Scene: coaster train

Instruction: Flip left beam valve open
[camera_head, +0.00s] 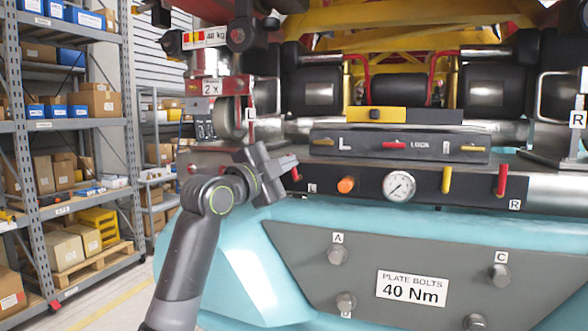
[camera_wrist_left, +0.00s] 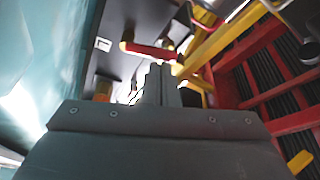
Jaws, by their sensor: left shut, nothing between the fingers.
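The black beam panel (camera_head: 425,185) carries an orange knob (camera_head: 346,185), a round gauge (camera_head: 398,187), a yellow lever (camera_head: 446,179) and an upright red lever (camera_head: 502,179) by the R label. At its left end, by a small label, the left valve's red handle (camera_head: 295,174) shows just below my left gripper (camera_head: 294,162), which partly hides it. My left gripper is shut and empty, its tips close to that handle. In the left wrist view a red handle with a yellow end (camera_wrist_left: 150,50) lies across just beyond the shut fingertips (camera_wrist_left: 158,72); contact is unclear.
Above the beam is a dark panel (camera_head: 350,143) with a LOCK label and several small levers. Below is a grey bolt plate (camera_head: 430,260) on the teal body. A bracket with hanging parts (camera_head: 215,90) stands behind my left arm. Shelves (camera_head: 80,125) are far left.

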